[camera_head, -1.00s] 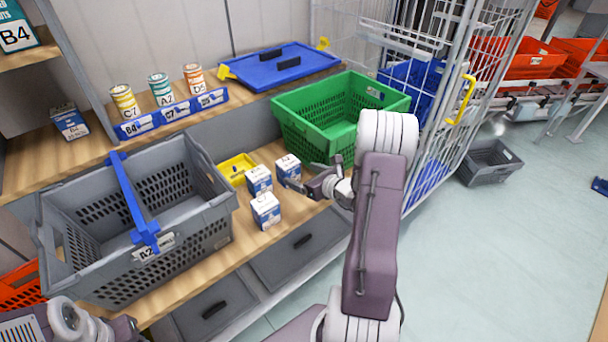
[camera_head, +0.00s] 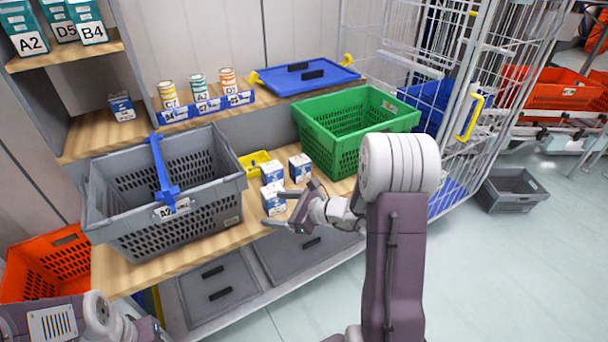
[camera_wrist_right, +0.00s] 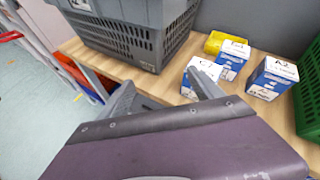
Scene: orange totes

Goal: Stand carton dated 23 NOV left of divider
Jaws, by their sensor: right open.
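Three blue-and-white cartons stand upright on the wooden shelf: a front one (camera_head: 273,203), a middle one (camera_head: 272,173) and a right one (camera_head: 300,168). In the right wrist view they show as the left carton (camera_wrist_right: 200,78), the back carton (camera_wrist_right: 232,58) and the right carton (camera_wrist_right: 272,78). Their dates are too small to read. My right gripper (camera_head: 272,208) is open and empty at the front carton; contact is unclear. Its spread fingers also show in the wrist view (camera_wrist_right: 163,85). Only part of my left arm shows. I cannot make out a divider for certain.
A grey basket (camera_head: 135,228) with a blue bar across it stands left of the cartons. A green basket (camera_head: 345,155) stands right, a yellow tray (camera_head: 252,160) behind. Another carton (camera_head: 122,107) and several cans stand further back. A mesh cage trolley (camera_head: 450,120) is at right.

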